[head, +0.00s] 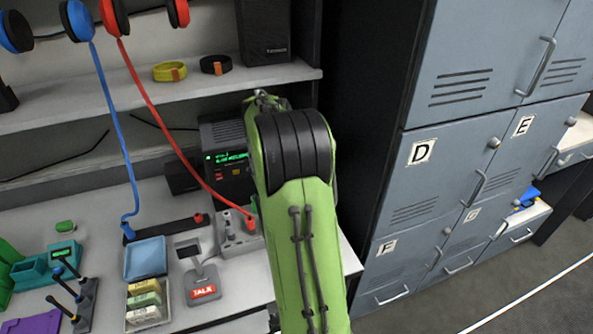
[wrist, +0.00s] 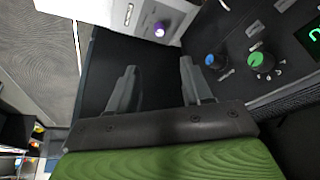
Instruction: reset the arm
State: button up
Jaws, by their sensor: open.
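My green arm (head: 300,240) reaches up from the bottom of the head view over the right end of the desk, and its black joint hides part of a radio. My gripper is hidden in the head view. In the wrist view my gripper (wrist: 155,88) shows two grey fingers spread apart, with nothing between them. Behind the fingers is a dark surface, with a white box with a purple knob (wrist: 160,29) above and a black panel with a blue knob (wrist: 214,61) and a green knob (wrist: 261,62) to the right. I cannot tell whether the fingers touch anything.
A radio with green display text (head: 228,157) stands behind my arm. Red (head: 150,90) and blue (head: 110,110) headset cords hang across the shelf. A TALK unit (head: 203,287) and a blue tray (head: 146,258) are on the desk. Grey lockers (head: 420,205) stand close on the right.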

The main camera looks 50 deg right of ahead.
dwell(0.3)
jog(key=s+a+r+n+t, duration=0.1)
jog(key=a+r+n, duration=0.2)
jog(key=a, duration=0.3)
jog(key=s+a+r+n+t+y+p, duration=0.1)
jog(key=a+r+n, duration=0.1)
jog(key=a+r, duration=0.35)
jog(key=s+a+r+n+t, duration=0.1)
jog(key=a+r+n, duration=0.15)
jog(key=a, duration=0.55)
jog(key=s+a+f+n+t+y+p, duration=0.1)
jog(key=s+a+n+t+y, duration=0.1)
jog(key=s+a+n, duration=0.8)
jog(key=s+a+y, duration=0.1)
jog(key=s+a, duration=0.2)
jog(key=a, duration=0.1)
jog(key=shift+s+a+f+y, duration=0.15)
jog(key=shift+s+a+y, duration=0.15)
jog(key=shift+s+a, duration=0.1)
